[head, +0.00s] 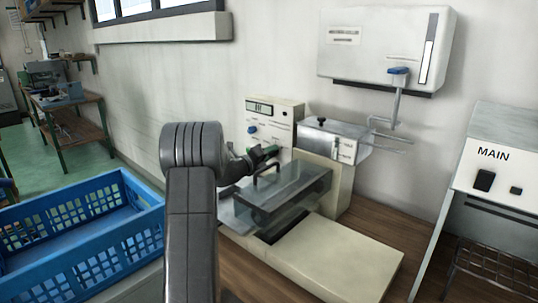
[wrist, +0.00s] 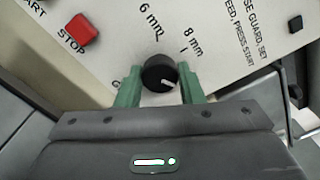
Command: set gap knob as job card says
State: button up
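The gap knob (wrist: 159,73) is a round black dial with a white pointer line on a cream panel. In the wrist view, "6 mm" and "8 mm" are printed beyond it; another mark at its left is mostly hidden. The white line lies on the knob's near right side, not toward either readable label. My gripper (wrist: 159,80) has its green fingers open on both sides of the knob, with narrow gaps. In the head view my gripper (head: 271,151) is at the lower front of the control panel (head: 286,115), hiding the knob. No job card is readable.
A red STOP button (wrist: 77,30) sits left of the knob. A clear guard with a black handle (head: 266,170) stands just below my gripper. A blue crate (head: 75,220) is at left, a wall box (head: 385,45) above, and a MAIN panel (head: 494,155) at right.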

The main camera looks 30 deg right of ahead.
jog(key=shift+n+p, duration=3.95)
jog(key=shift+n, duration=2.05)
jog(key=o, duration=1)
